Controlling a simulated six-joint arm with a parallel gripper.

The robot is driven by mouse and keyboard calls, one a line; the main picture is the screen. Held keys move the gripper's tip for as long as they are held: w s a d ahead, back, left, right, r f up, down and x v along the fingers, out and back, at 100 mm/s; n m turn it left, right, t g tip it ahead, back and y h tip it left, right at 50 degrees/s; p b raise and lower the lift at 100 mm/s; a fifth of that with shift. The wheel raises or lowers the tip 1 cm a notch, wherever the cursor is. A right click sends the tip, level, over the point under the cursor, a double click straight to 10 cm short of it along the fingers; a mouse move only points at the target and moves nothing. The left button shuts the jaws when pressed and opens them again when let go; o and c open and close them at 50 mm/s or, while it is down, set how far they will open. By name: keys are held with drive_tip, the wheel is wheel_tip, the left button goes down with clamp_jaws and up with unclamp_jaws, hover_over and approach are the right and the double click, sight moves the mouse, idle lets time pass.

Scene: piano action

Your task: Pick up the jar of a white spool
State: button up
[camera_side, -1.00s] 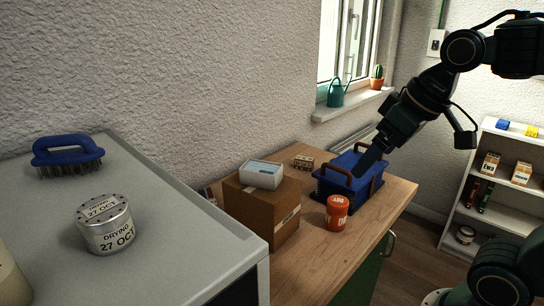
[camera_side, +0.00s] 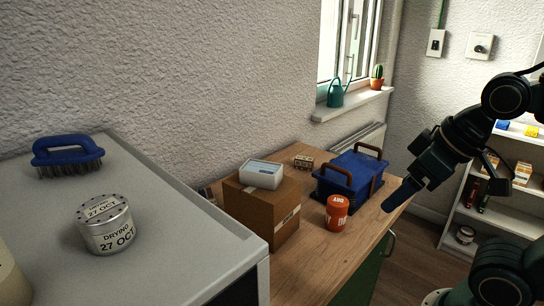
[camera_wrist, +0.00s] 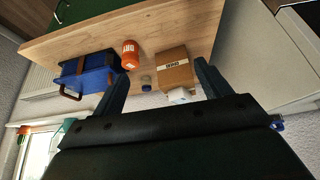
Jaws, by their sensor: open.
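No white spool can be made out, and I cannot tell which jar is meant. An orange jar (camera_side: 337,212) with a printed label stands upright on the wooden worktop; it also shows in the wrist view (camera_wrist: 130,54). A round silver tin (camera_side: 107,226) marked "27 OCT" stands on the grey cabinet. My gripper (camera_side: 390,207) is in the air right of the worktop, apart from everything. Its two fingers (camera_wrist: 162,84) are spread and empty.
A cardboard box (camera_side: 258,215) with a white box (camera_side: 261,174) on top stands left. A blue brush (camera_side: 67,155) lies on the grey cabinet top (camera_side: 165,205). The worktop front (camera_side: 313,260) is clear.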

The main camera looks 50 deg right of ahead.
drive_tip(key=w+d+r+n+g, duration=0.1)
drive_tip(key=w+d+r, duration=0.1)
drive_tip(key=w, duration=0.9)
drive_tip(key=w+d+r+n, duration=0.1)
drive_tip(key=w+d+r, duration=0.1)
drive_tip(key=w, duration=0.9)
drive_tip(key=w+d+f+n, duration=0.1)
drive_tip(key=w+d+f, duration=0.4)
drive_tip(key=w, duration=0.3)
drive_tip(key=w+d+f+n+g+y, duration=0.1)
drive_tip(key=w+d+f, duration=0.4)
drive_tip(key=w+f, duration=0.2)
drive_tip(key=shift+w+d+f+n+g, duration=0.3)
drive_tip(key=shift+w+f, duration=0.1)
drive_tip(key=shift+w, duration=0.65)
drive_tip(key=shift+f, duration=0.1)
drive_tip(key=shift+x, duration=4.2)
drive_tip(key=shift+a, duration=0.1)
